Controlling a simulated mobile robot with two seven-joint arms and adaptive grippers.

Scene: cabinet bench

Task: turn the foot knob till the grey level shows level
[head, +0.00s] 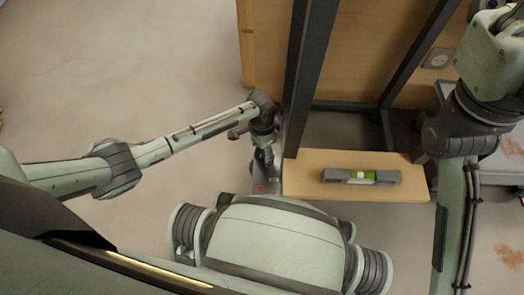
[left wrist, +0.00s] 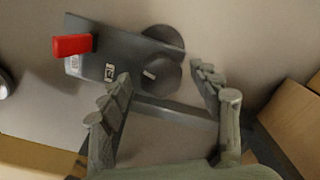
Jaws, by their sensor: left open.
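In the head view the left gripper (head: 265,155) points down by the board's left end, and the knob is not clearly seen there. My right gripper is out of view.
The wooden board (head: 300,185) adjoins dark upright frame posts (head: 304,75) and a wooden panel (head: 370,40). Open floor (head: 130,80) lies to the left.

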